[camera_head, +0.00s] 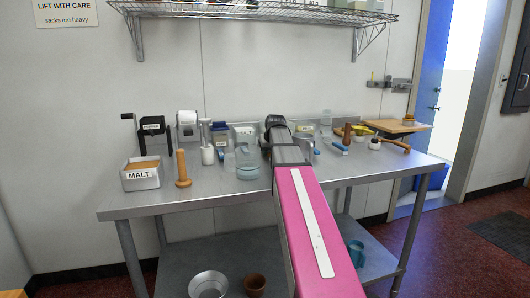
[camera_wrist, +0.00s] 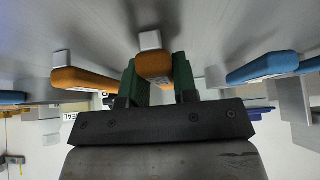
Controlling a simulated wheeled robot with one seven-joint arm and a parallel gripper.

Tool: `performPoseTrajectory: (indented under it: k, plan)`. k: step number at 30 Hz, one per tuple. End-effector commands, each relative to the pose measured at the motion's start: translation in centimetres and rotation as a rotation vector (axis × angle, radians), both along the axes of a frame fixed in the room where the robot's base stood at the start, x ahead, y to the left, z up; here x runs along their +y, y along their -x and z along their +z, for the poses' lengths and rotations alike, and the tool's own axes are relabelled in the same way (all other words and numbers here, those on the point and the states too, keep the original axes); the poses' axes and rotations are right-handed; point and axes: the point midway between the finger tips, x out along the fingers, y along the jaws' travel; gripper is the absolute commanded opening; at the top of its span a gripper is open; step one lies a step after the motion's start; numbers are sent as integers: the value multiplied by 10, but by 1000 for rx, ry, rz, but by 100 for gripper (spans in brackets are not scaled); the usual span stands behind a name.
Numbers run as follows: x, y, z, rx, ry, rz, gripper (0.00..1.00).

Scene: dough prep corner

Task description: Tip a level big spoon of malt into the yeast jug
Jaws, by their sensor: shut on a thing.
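The malt box (camera_head: 140,180), a pale open bin labelled MALT with brown contents, stands at the table's left end. My gripper (camera_wrist: 159,85) shows green fingers closed on an orange-brown handle (camera_wrist: 155,67) with a pale end piece, close to the metal table top. Whether this handle belongs to the big spoon cannot be told; its far end is hidden. In the head view my arm hides the gripper. A clear bluish jug-like vessel (camera_head: 247,165) stands left of my arm; I cannot tell if it is the yeast jug.
A similar orange handle (camera_wrist: 85,79) lies left of my fingers and a blue handle (camera_wrist: 262,67) lies to the right. A wooden pestle-like tool (camera_head: 182,170) stands beside the malt box. A wooden board (camera_head: 400,126) is at the right end. The table's front strip (camera_head: 220,198) is clear.

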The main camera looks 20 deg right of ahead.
Motion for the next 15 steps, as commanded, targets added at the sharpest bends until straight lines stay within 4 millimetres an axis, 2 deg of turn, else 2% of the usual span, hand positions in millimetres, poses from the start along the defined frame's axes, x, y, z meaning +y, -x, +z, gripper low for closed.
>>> performPoseTrajectory:
  k: [15]
  plan:
    - [0,-1,30,-2,0,0,0]
